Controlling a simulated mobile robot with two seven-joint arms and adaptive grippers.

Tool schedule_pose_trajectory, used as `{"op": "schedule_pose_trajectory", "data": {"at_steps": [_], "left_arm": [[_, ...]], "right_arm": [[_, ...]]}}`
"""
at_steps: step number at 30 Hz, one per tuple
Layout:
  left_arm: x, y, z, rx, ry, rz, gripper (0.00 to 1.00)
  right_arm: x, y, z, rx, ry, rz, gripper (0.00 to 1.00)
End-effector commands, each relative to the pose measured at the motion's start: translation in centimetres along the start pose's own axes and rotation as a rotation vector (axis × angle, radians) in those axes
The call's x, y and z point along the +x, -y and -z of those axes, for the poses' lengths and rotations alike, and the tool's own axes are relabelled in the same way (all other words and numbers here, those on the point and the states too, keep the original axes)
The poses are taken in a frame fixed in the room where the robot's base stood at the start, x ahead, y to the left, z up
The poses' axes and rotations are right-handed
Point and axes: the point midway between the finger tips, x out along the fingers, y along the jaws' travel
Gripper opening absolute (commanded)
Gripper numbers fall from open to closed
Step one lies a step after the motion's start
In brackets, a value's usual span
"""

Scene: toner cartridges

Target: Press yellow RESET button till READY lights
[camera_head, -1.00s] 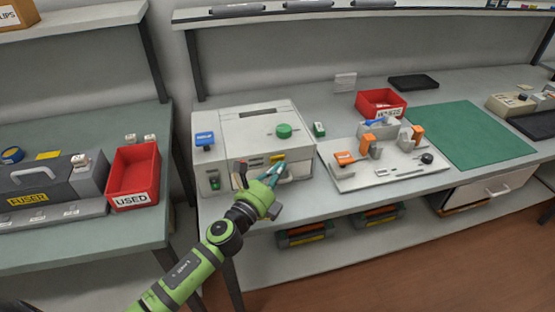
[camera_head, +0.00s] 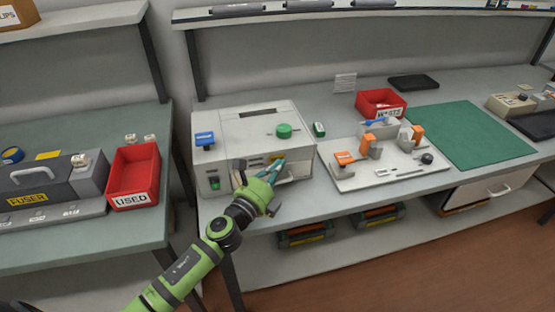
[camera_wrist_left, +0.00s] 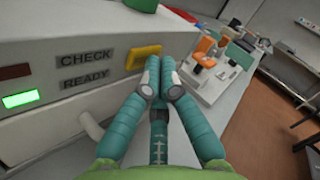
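The yellow RESET button (camera_wrist_left: 143,57) sits on the front of the light grey machine (camera_head: 225,125); the head view shows a yellow patch of it (camera_head: 277,157) just beyond my fingertips. My left gripper (camera_head: 281,164) is at the machine's front. In the wrist view my left gripper (camera_wrist_left: 160,76) has its teal fingertips together, with nothing seen between them. The tips overlap the button's right end in that view; I cannot tell whether they touch it. The lamp beside READY (camera_wrist_left: 20,99) glows green. The lamp beside CHECK (camera_wrist_left: 14,71) is dark red. My right gripper is not in view.
A white handle (camera_wrist_left: 92,126) sticks out below the lamps. A tray with orange-topped parts (camera_head: 375,180) stands right of the machine, near a red WASTE bin (camera_head: 381,106). A red USED bin (camera_head: 133,178) is on the left table. The green mat (camera_head: 470,135) is clear.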

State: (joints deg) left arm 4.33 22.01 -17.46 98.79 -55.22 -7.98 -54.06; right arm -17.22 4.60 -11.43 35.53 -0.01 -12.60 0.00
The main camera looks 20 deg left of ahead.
Motion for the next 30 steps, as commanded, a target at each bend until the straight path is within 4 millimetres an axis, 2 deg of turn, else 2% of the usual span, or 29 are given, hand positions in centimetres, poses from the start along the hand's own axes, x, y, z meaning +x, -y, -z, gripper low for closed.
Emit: {"op": "schedule_pose_trajectory", "data": {"at_steps": [12,22,30], "left_arm": [[0.1,-0.1,-0.1,0.001,0.001,-0.001,0.00],[-0.9,0.7,0.6,0.000,0.001,-0.001,0.00],[-1.0,0.7,0.7,0.000,0.001,-0.001,0.00]], "right_arm": [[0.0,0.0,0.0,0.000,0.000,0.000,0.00],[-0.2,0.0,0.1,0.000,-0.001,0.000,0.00],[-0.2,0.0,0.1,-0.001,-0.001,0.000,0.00]]}}
